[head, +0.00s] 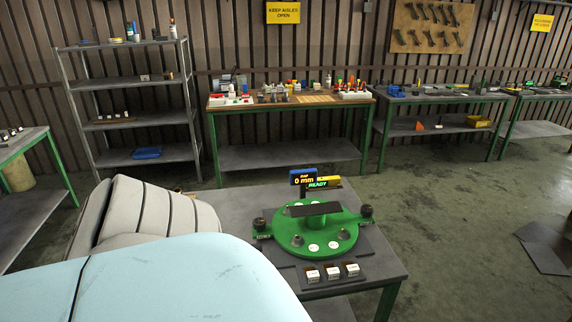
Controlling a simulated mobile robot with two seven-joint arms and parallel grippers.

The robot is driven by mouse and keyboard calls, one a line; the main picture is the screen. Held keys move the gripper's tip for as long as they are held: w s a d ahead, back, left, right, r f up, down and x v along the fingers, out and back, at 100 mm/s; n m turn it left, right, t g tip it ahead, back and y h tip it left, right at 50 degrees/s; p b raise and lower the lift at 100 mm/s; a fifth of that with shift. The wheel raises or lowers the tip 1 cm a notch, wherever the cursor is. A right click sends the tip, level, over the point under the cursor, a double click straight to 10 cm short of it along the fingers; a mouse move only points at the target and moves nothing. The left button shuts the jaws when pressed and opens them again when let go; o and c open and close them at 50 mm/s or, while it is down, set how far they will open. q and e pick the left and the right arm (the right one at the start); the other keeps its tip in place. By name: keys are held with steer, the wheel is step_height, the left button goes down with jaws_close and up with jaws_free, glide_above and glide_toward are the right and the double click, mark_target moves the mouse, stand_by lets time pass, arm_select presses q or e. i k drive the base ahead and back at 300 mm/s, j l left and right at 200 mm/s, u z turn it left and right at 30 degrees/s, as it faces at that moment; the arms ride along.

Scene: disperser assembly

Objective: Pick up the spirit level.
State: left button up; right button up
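I cannot pick out the spirit level with certainty in the head view. A small yellow bar (431,86) lies among tools on the right back bench, too small to identify. Another yellow piece (331,182) shows partly behind the displays on the near table, and its full shape is hidden. A round green fixture (285,239) with a dark flat bar (313,209) across its top stands on the near table. Neither of my grippers is in view.
The near grey table (377,262) also bears small white-topped blocks (333,271) along its front. A bench with many small parts (287,114) and a grey shelf rack (137,118) stand along the back wall. The floor (455,205) at right is mostly clear, with dark flat sheets (545,245) on it.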

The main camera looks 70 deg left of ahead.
mark_target(323, 181)
steer(key=u, duration=1.9)
steer(key=i+l+z, duration=1.3)
steer(key=i, duration=0.3)
steer(key=i+z, duration=0.25)
steer(key=i, duration=0.35)
steer(key=i+u, duration=0.5)
steer(key=i, duration=0.15)
steer(key=i+l+u, duration=0.25)
steer(key=i+u, duration=0.2)
steer(key=i, duration=0.2)
steer(key=i+u, duration=0.15)
steer(key=u, duration=0.25)
steer(key=i+u, duration=0.15)
steer(key=u, duration=0.25)
steer(key=i+l+u, duration=0.1)
steer(key=u, duration=0.35)
steer(key=i+l+u, duration=0.1)
steer(key=u, duration=0.3)
steer(key=i+u, duration=0.1)
steer(key=u, duration=0.3)
steer(key=i+u, duration=0.1)
steer(key=u, duration=0.3)
steer(key=i+l+u, duration=0.1)
steer(key=u, duration=0.35)
steer(key=l+u, duration=0.15)
steer(key=u, duration=0.25)
